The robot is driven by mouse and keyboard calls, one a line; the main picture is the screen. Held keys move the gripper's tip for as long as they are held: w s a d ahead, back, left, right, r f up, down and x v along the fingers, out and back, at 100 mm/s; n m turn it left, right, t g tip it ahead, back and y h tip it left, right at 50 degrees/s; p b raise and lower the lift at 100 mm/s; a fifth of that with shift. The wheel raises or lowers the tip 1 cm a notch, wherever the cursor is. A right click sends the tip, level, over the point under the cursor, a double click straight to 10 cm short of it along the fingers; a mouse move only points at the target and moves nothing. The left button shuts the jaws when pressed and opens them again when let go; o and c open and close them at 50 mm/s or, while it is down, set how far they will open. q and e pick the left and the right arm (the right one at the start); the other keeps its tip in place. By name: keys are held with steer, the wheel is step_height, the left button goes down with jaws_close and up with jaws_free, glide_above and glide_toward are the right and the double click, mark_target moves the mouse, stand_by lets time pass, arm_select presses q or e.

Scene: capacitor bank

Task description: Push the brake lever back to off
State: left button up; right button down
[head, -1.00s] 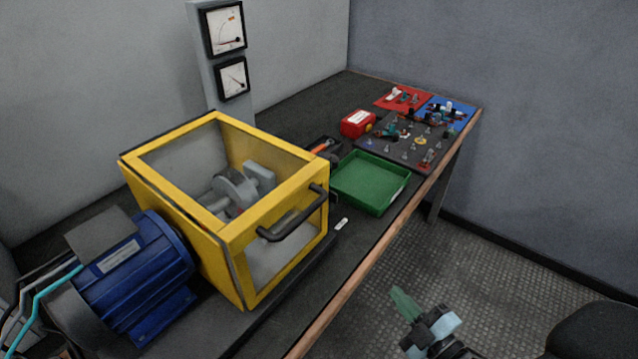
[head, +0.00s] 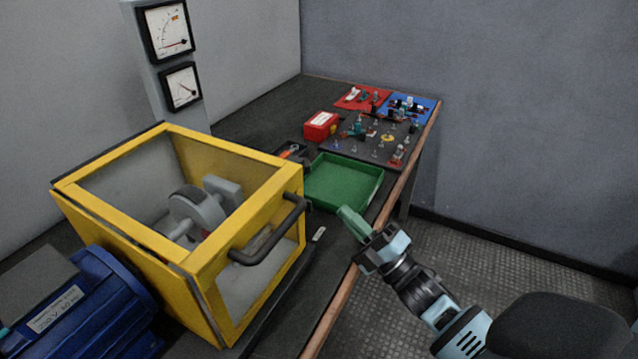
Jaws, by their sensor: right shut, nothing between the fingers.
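I cannot make out a brake lever for certain. A yellow-framed guard box (head: 187,262) with clear panels and a black handle (head: 270,238) stands on the bench. Inside it are a grey wheel and a grey block (head: 222,190). A blue motor (head: 95,305) sits beside the box, at the lower left. My right gripper (head: 353,222), with green fingers, is shut and empty. In the picture it is at the bench's front edge, just below the green tray and right of the guard box. My left gripper is out of view.
A green tray (head: 376,187) lies on the bench (head: 255,117). Behind it are a red box (head: 320,125), a dark board with small parts (head: 350,154), and red and blue mats. Two dial meters (head: 166,30) stand on a grey post at the left. A dark rounded shape fills the lower right.

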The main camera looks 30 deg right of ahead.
mark_target(306, 171)
steer(key=p+x, duration=0.1)
steer(key=x, duration=0.8)
steer(key=p, duration=0.1)
steer(key=w+r+g+p, duration=0.1)
steer(key=p, duration=0.1)
steer(key=shift+a+r+n, duration=0.25)
steer(key=shift+r+n, duration=0.05)
steer(key=w+g+p, duration=0.1)
steer(key=p, duration=0.2)
steer(key=shift+w+a+r, duration=0.1)
steer(key=shift+a+r, duration=0.25)
steer(key=shift+r, duration=0.05)
steer(key=shift+w+a+r+g+p, duration=0.1)
steer(key=shift+w+g+p, duration=0.1)
steer(key=shift+g+p, duration=0.1)
steer(key=shift+w+a, duration=0.3)
steer(key=shift+w, duration=0.2)
